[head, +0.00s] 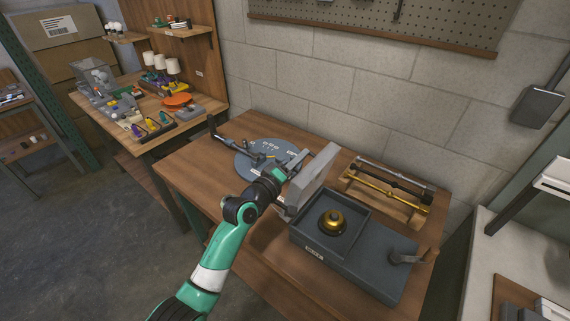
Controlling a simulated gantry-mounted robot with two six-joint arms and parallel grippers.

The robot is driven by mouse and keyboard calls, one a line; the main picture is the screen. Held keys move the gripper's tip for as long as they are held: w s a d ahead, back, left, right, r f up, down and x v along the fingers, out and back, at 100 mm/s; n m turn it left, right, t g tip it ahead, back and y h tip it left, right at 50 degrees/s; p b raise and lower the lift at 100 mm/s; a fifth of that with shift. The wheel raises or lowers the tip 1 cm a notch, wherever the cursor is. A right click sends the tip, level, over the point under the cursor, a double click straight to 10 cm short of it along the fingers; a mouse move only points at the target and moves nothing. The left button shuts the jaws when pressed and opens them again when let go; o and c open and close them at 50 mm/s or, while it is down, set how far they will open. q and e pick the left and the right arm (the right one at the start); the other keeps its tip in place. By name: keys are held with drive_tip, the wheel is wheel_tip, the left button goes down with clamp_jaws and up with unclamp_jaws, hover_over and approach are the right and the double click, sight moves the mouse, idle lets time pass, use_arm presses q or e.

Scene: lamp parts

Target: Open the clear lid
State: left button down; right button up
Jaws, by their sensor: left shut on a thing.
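The lid (318,178) looks like a pale grey panel and stands steeply tilted at the left side of a dark grey box (366,243). The box's square recess is uncovered, and a gold round part (332,222) sits in it. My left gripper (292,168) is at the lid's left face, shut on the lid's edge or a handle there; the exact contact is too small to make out. My right gripper is not in view.
A round blue-grey plate (250,158) with small metal parts lies left of the lid. A rack with gold and dark rods (388,188) stands behind the box. A small clamp-like part (405,258) is on the box's right end. The table's front left is clear.

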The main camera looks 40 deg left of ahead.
use_arm(q)
drive_tip(key=shift+s+a+f+n+b, duration=0.1)
drive_tip(key=shift+a+f+n+b, duration=0.15)
drive_tip(key=shift+a+n, duration=0.3)
drive_tip(key=shift+a+f+n+b, duration=0.25)
drive_tip(key=shift+a+n, duration=0.15)
drive_tip(key=shift+a, duration=0.3)
drive_tip(key=shift+s+a+f+n+b, duration=0.1)
drive_tip(key=shift+a+f+n+b, duration=0.15)
drive_tip(key=shift+a+n, duration=0.3)
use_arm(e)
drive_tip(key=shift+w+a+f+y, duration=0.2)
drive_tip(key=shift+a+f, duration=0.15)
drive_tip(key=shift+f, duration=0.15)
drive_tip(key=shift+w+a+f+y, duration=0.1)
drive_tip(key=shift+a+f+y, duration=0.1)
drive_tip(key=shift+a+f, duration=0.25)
use_arm(q)
drive_tip(key=shift+a, duration=0.1)
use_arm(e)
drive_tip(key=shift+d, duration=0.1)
use_arm(q)
drive_tip(key=c, duration=0.9)
unclamp_jaws()
